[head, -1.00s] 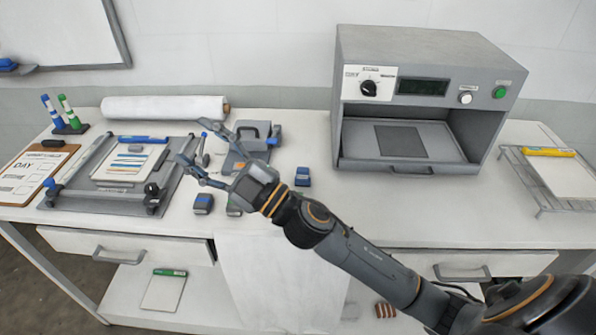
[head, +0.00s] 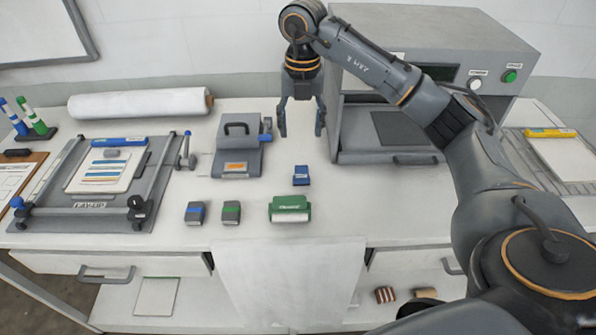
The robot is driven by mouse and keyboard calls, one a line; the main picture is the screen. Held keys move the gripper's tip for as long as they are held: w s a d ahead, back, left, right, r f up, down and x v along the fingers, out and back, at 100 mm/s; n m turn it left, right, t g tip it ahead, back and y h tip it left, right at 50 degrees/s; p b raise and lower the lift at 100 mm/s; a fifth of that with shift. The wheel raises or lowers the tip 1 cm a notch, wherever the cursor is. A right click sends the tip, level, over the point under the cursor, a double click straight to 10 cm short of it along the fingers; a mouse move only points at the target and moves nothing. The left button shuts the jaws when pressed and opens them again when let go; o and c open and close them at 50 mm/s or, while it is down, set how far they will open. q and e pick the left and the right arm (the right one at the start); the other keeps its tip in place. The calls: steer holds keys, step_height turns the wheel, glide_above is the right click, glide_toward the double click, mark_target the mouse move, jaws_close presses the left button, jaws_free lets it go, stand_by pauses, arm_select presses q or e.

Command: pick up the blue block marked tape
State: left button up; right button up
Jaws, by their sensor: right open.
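A small dark-blue block (head: 301,176) lies on the white bench, right of the grey punch-like device. Its marking is too small to read. My right gripper (head: 302,128) points down with its two fingers spread apart. It appears behind and above the blue block in the picture, with nothing between its fingers. Another block, grey with a blue top (head: 195,213), lies farther left, beside a grey block with a green top (head: 231,212). My left gripper is out of view.
A green roller-like item (head: 290,209) lies in front of the blue block. The grey device with a handle (head: 238,155) stands left of the gripper. The press (head: 350,150) stands close on its right. A frame jig (head: 95,215) and paper roll (head: 140,104) are farther left.

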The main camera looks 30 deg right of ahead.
mark_target(301, 167)
step_height(301, 167, down, 8)
steer(key=shift+s+d+f+p, duration=0.1)
steer(key=shift+d+f+p, duration=0.05)
steer(key=shift+p, duration=0.8)
steer(key=shift+f+p, duration=0.25)
steer(key=shift+p, duration=0.05)
step_height(301, 167, down, 4)
steer(key=shift+r+p, duration=0.15)
steer(key=shift+p, duration=0.75)
steer(key=shift+f, duration=0.5)
jaws_close()
steer(key=shift+r, duration=0.1)
